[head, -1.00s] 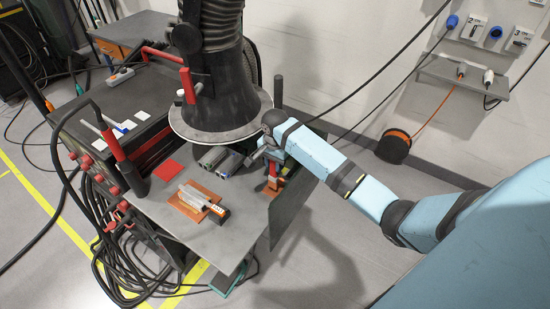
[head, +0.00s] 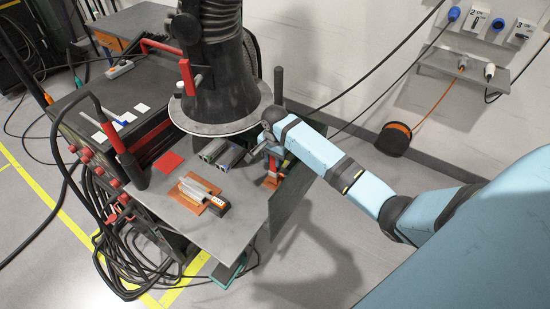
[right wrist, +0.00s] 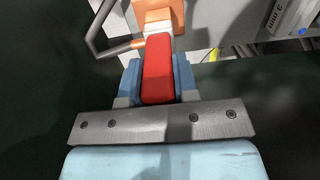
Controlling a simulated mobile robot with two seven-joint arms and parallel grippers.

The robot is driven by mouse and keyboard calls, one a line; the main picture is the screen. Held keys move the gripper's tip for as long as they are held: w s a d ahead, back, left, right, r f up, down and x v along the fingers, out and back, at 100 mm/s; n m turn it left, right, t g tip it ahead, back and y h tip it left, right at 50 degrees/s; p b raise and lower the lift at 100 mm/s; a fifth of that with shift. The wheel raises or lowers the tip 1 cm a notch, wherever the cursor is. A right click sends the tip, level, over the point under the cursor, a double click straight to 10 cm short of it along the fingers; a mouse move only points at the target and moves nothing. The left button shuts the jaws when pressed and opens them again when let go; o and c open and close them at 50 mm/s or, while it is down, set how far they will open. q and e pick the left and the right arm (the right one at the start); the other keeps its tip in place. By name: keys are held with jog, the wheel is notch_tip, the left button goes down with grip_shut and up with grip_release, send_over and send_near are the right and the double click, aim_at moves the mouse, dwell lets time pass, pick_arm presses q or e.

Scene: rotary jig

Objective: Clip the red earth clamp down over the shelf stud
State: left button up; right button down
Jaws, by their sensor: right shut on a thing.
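The red earth clamp (right wrist: 158,68) shows in the right wrist view, upright in the picture between the two blue fingertips. My right gripper (right wrist: 157,85) is shut on it. In the head view my right gripper (head: 272,158) is over the shelf's right edge, below and right of the black hood. A white and orange piece (right wrist: 158,14) lies just beyond the clamp's far end. I cannot tell whether the clamp touches it. I cannot make out the stud itself. My left gripper is not in view.
The grey shelf (head: 222,232) carries an orange pad with pale blocks and a black-orange box (head: 219,205), a red square (head: 167,161) and grey metal bars (head: 222,153). The hood (head: 222,95) hangs close to my gripper. A dark panel (head: 296,195) drops from the shelf's right side.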

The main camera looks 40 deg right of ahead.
jog(key=shift+f, duration=0.45)
dwell(0.3)
jog(key=c, duration=0.8)
grip_release()
notch_tip(320, 180, up, 14)
jog(key=b, duration=0.1)
jog(key=shift+f, duration=0.1)
